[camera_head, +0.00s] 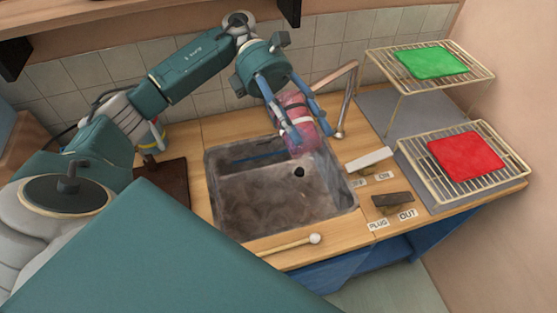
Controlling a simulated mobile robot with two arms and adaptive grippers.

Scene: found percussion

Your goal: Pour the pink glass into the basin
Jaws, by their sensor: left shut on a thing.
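The pink glass (294,103) is held by my left gripper (310,134) above the back right part of the basin. The gripper's blue fingers are shut around its sides. The glass looks tilted, with its lower end toward the basin; the fingers partly cover it, and I cannot tell what is in it. The grey basin (265,205) is sunk in the wooden counter, with a round black spot (299,171) on its inside near the right. No stream is visible below the glass. My right gripper is not in view.
A metal tap (346,95) stands close right of the glass. A white lever (370,160) and a dark lever (392,200) lie right of the basin. A mallet (290,244) lies at the front. Wire racks hold green (431,63) and red (466,156) cloths.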

